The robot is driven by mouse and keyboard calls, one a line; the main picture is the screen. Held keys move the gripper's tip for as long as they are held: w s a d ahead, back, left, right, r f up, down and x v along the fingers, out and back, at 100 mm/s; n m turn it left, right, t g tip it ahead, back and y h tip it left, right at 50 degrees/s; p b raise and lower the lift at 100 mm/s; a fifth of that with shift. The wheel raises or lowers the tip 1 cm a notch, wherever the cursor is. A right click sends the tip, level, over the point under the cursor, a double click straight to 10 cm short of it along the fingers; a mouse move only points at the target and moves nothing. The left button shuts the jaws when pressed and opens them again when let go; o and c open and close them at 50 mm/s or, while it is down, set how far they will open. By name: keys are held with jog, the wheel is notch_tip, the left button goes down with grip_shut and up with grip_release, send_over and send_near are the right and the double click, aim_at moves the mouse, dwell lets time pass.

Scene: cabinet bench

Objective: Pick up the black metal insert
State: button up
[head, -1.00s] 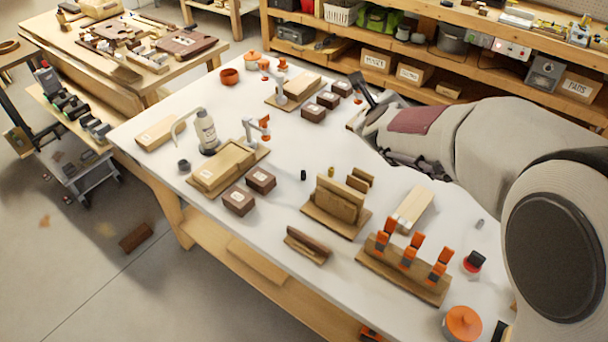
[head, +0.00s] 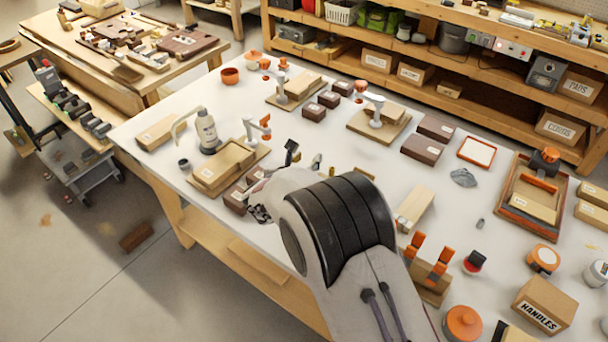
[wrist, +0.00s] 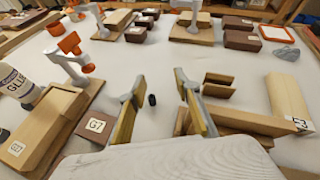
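The black metal insert (wrist: 152,100) is a small dark cylinder standing on the white tabletop. In the wrist view it shows between the two fingers of my gripper (wrist: 158,80), nearer the left one, with clear space on both sides. My gripper is open and empty, pointing down towards the table; I cannot tell its exact height above the insert. In the head view my gripper (head: 304,157) is over the middle of the bench, and the insert is hidden behind my arm there.
A brown block marked G7 (wrist: 95,127) and a wooden box (wrist: 48,122) lie left of the gripper. Wooden pieces (wrist: 219,85) stand close to the right finger. A glue bottle (head: 206,132) stands further left.

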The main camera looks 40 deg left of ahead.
jog(key=s+f+m, duration=0.1)
jog(key=f, duration=0.1)
jog(key=s+f+m, duration=0.1)
jog(key=s+f, duration=0.1)
jog(key=s+a+f+m+h, duration=0.1)
jog(key=f, duration=0.2)
jog(key=shift+s+t, duration=0.25)
jog(key=shift+t, duration=0.15)
jog(key=shift+w, duration=0.1)
jog(key=shift+x, duration=1.25)
jog(key=shift+a, duration=0.15)
jog(key=shift+w, duration=0.1)
jog(key=shift+w+a+f, duration=0.3)
jog(key=shift+w+f, duration=0.1)
jog(key=shift+w, duration=0.15)
jog(key=shift+w+a+f, duration=0.3)
jog(key=shift+w+f, duration=0.1)
jog(key=shift+w, duration=0.15)
jog(key=shift+x, duration=1.05)
